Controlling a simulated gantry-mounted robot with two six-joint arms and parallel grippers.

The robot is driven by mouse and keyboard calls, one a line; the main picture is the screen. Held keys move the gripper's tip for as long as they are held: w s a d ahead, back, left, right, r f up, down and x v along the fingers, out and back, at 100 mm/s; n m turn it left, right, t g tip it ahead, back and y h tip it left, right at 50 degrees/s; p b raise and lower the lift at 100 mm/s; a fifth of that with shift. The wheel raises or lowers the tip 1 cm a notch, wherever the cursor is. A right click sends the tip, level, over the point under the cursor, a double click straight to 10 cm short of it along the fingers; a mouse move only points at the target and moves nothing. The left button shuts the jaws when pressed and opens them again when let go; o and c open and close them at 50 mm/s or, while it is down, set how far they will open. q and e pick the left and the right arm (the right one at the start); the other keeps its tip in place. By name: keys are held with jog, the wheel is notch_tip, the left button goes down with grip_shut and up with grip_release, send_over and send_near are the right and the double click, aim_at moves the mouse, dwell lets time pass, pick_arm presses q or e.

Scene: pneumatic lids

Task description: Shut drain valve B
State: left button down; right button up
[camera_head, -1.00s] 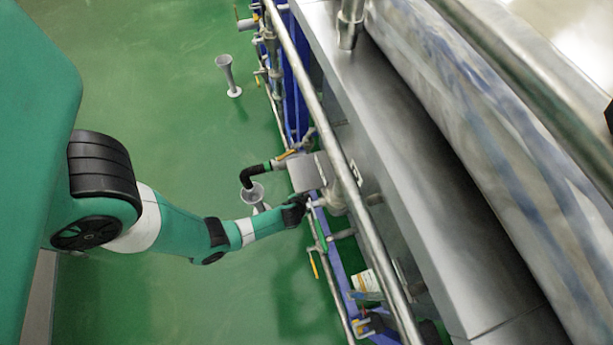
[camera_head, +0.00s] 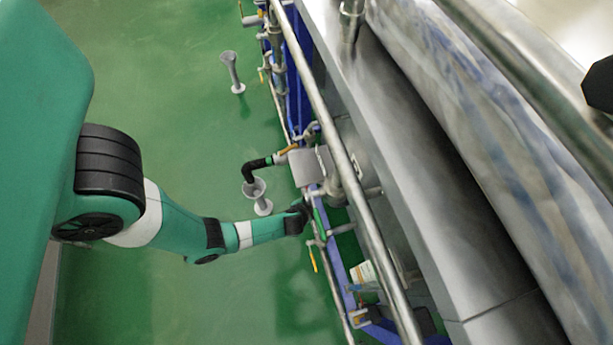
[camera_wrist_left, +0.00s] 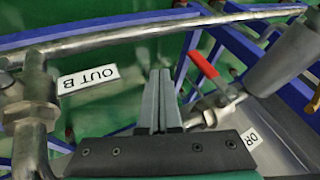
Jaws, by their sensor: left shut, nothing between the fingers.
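In the left wrist view, my left gripper (camera_wrist_left: 160,98) is shut and empty, with its two grey fingers together. A valve with a red lever (camera_wrist_left: 204,67) sits just right of the fingertips, apart from them in the picture. Its lever slants down to the right, across the line of its pipe. A white label (camera_wrist_left: 252,138) below it reads "DR", the rest hidden by my gripper body. A label "OUT B" (camera_wrist_left: 88,78) is at the left. In the head view, my left gripper (camera_head: 303,212) is beside the pipework; its fingers are hard to make out.
A long steel rail (camera_head: 335,135) runs beside the machine. A grey box (camera_head: 308,168) and a black hose (camera_head: 254,167) over a funnel stand (camera_head: 262,206) are close to my left gripper. A yellow lever (camera_head: 312,259) hangs nearby. Green floor (camera_head: 170,290) is open at left.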

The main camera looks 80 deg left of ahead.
pick_arm(q)
jog(key=p+v, duration=0.3)
jog(key=v, duration=0.5)
jog(key=shift+r+p, duration=0.25)
jog(key=shift+p, duration=0.15)
pick_arm(e)
notch_tip(320, 180, up, 6)
jog(key=shift+s+a+f, duration=0.1)
jog(key=shift+a, duration=0.05)
pick_arm(q)
jog(key=shift+d, duration=0.15)
